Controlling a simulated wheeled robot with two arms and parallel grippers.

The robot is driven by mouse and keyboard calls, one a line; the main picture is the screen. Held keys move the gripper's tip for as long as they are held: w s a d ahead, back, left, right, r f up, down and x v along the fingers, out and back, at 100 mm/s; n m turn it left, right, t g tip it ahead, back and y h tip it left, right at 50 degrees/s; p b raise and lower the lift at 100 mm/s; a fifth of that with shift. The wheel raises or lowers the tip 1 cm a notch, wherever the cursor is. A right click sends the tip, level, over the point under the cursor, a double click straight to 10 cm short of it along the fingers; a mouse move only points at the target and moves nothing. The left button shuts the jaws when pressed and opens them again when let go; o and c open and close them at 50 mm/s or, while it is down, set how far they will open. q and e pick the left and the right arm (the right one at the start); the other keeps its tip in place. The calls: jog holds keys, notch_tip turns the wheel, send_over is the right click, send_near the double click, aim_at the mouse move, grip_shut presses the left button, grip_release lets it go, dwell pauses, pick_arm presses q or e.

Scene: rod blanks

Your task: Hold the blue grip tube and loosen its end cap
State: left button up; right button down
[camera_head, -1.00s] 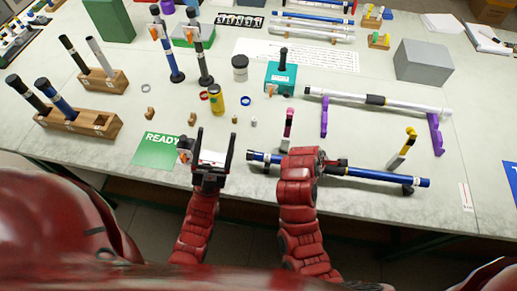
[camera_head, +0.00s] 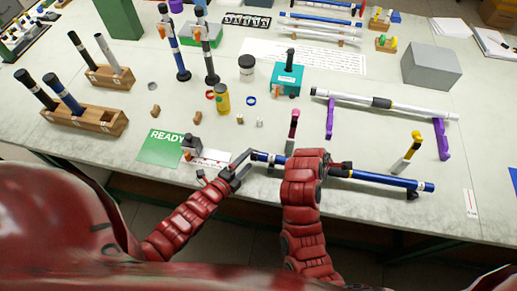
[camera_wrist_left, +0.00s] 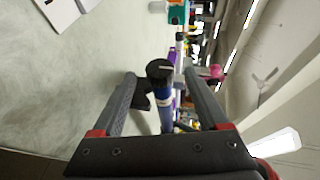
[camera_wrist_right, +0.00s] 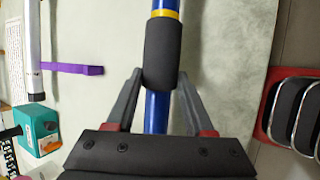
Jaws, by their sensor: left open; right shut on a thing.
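The blue grip tube (camera_head: 375,178) lies roughly level along the table's front edge, with a black sleeve seen in the right wrist view (camera_wrist_right: 162,55). My right gripper (camera_head: 328,164) is shut on the tube near this sleeve; its arm hides part of the tube in the head view. The black end cap (camera_wrist_left: 160,70) is at the tube's left end. My left gripper (camera_head: 247,160) is open at that end. In the left wrist view the cap shows between its fingers (camera_wrist_left: 160,82); I cannot tell whether they touch it.
A silver tube (camera_head: 420,109) lies behind on purple supports (camera_head: 441,140). A yellow-topped piece (camera_head: 413,142) and a pink-topped piece (camera_head: 293,126) stand close behind the blue tube. A green READY card (camera_head: 160,149) and a small grey-black item (camera_head: 192,145) are to the left.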

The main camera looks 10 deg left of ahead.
aim_at(258, 152)
pick_arm(q)
jog(key=x, duration=0.7)
jog(key=shift+w+d+f, duration=0.1)
jog(key=shift+w, duration=0.1)
grip_shut()
jog(key=shift+g, duration=0.5)
jog(key=shift+s+f+n+g+y, duration=0.15)
jog(key=shift+f+n+g+y, duration=0.3)
jog(key=shift+g, duration=0.45)
jog(key=shift+r, duration=0.1)
grip_release()
